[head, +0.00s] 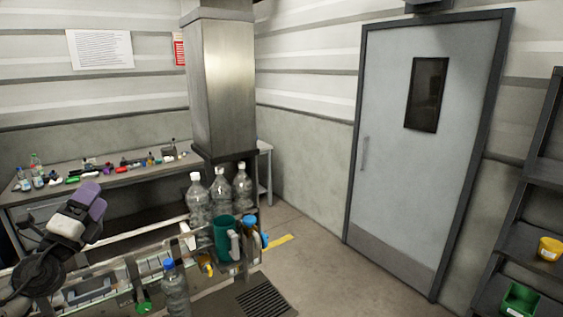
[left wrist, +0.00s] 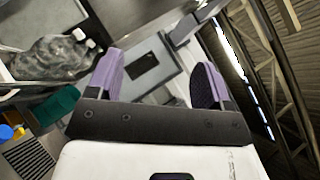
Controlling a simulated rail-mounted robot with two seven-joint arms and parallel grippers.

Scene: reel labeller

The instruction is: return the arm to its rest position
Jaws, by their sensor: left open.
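My left gripper (head: 88,203) is at the left of the head view, raised above the machine (head: 150,262). It has purple fingers and a white body. In the left wrist view its two purple fingers (left wrist: 158,85) stand wide apart with nothing between them. Behind them the grey door (left wrist: 155,68) shows, tilted. My right gripper is in neither view.
Several clear bottles (head: 198,200) stand behind the machine, beside a teal container (head: 223,238). A blue-capped bottle (head: 175,288) stands in front. A bench (head: 130,178) with small items runs along the back wall. Shelves (head: 530,180) stand at right. The floor (head: 320,255) before the door is clear.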

